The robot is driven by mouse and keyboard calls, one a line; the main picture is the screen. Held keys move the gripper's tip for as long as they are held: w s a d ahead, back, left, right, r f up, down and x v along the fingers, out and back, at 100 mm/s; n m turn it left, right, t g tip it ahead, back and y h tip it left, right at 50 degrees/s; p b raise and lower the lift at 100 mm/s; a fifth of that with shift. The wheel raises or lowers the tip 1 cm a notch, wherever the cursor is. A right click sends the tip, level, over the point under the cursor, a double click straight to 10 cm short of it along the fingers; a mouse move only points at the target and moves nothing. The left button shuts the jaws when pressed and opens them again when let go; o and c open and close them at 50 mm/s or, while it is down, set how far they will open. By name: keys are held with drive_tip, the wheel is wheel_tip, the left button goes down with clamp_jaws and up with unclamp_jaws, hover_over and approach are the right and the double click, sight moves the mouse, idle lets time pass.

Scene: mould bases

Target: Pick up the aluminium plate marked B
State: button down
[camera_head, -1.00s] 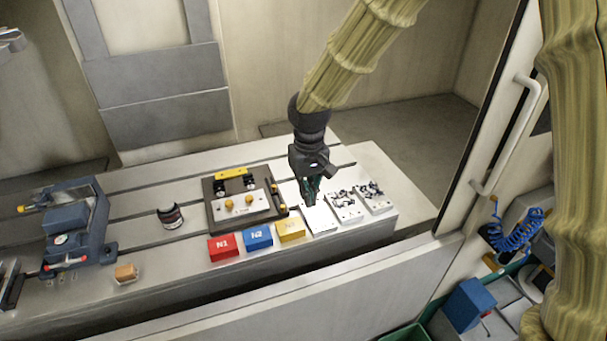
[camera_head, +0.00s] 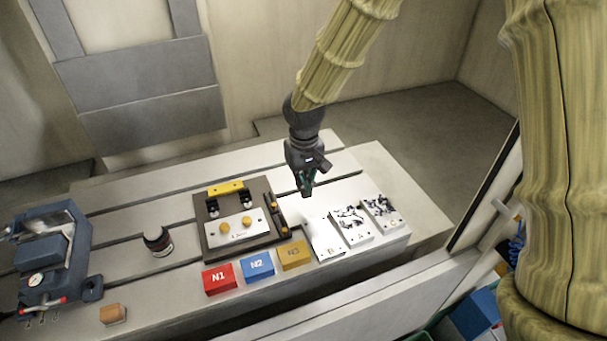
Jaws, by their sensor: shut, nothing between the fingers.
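The aluminium plate marked B (camera_head: 326,240) lies on the table, the leftmost of three light plates in a row. Its letter shows faintly near its front edge. The middle plate (camera_head: 353,227) has dark blotches and a faint mark like A. The right plate (camera_head: 382,212) also has dark blotches. My gripper (camera_head: 308,192) points down above and behind plate B, apart from it. It is shut and empty.
Red N1 (camera_head: 219,279), blue N2 (camera_head: 258,265) and yellow N3 (camera_head: 294,254) blocks line the table's front, left of plate B. A dark fixture (camera_head: 208,236) stands behind them. A dark round container (camera_head: 158,241), an orange block (camera_head: 112,314) and a blue vise (camera_head: 45,255) are further left.

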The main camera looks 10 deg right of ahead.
sight(307, 216)
drive_tip(key=w+f, duration=0.1)
drive_tip(key=f, duration=0.1)
drive_tip(key=w+f, duration=0.1)
drive_tip(key=f, duration=0.1)
drive_tip(key=w+f+p, duration=0.1)
drive_tip(key=f, duration=0.1)
drive_tip(key=shift+f, duration=0.1)
drive_tip(key=shift+s+f, duration=0.25)
drive_tip(key=shift+f, duration=0.05)
drive_tip(key=s, duration=0.1)
drive_tip(key=s+p, duration=0.1)
drive_tip(key=s, duration=0.1)
drive_tip(key=shift+d+r, duration=0.1)
drive_tip(key=shift+r, duration=0.1)
drive_tip(key=shift+s+f+p, duration=0.1)
drive_tip(key=shift+s+p, duration=0.2)
drive_tip(key=shift+p, duration=0.15)
drive_tip(key=shift+s+d+f, duration=0.1)
drive_tip(key=shift+d+f, duration=0.05)
drive_tip(key=shift+f, duration=0.2)
drive_tip(key=shift+s+d+r, duration=0.1)
drive_tip(key=shift+s+r, duration=0.05)
drive_tip(key=shift+s, duration=0.25)
drive_tip(key=shift+w, duration=0.1)
